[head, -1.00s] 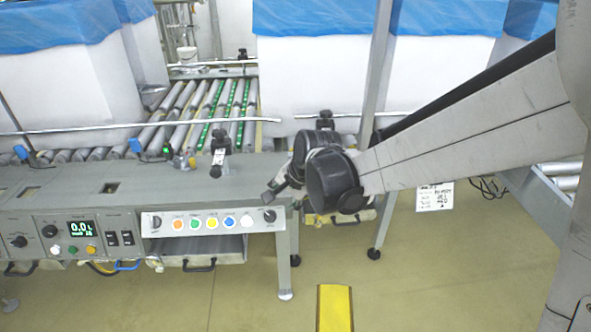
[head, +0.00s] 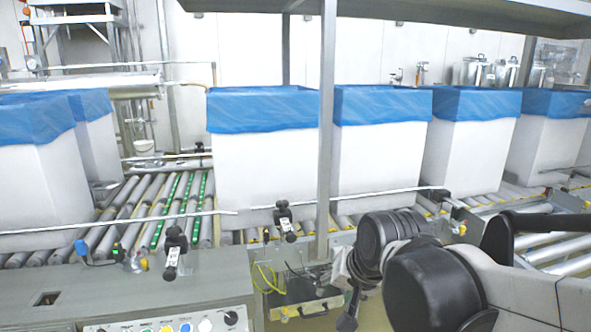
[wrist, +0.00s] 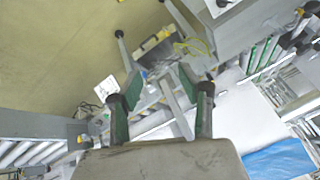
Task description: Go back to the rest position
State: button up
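My gripper (wrist: 160,85) is open in the wrist view. Its two green-padded fingers stand apart with nothing held between them. In the head view, my arm reaches in from the lower right, and my gripper (head: 350,295) is partly hidden behind the dark wrist joints. It hangs in front of the roller conveyor, to the right of the control console (head: 170,300).
White boxes with blue liners, such as the middle one (head: 262,165), stand on the roller conveyor (head: 150,215). A grey upright post (head: 326,130) rises close to the arm. A shelf (head: 420,15) runs overhead. Floor (wrist: 60,60) is clear at the wrist view's upper left.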

jog(key=s+d+n+t+h, duration=0.1)
jog(key=s+d+n+h, duration=0.1)
jog(key=s+d, duration=1)
notch_tip(320, 180, up, 14)
jog(key=p, duration=1.3)
jog(key=shift+f+p, duration=0.15)
jog(key=shift+p, duration=0.2)
jog(key=shift+a, duration=0.1)
jog(key=shift+c, duration=0.6)
jog(key=shift+s+a, duration=0.1)
jog(key=shift+c, duration=0.2)
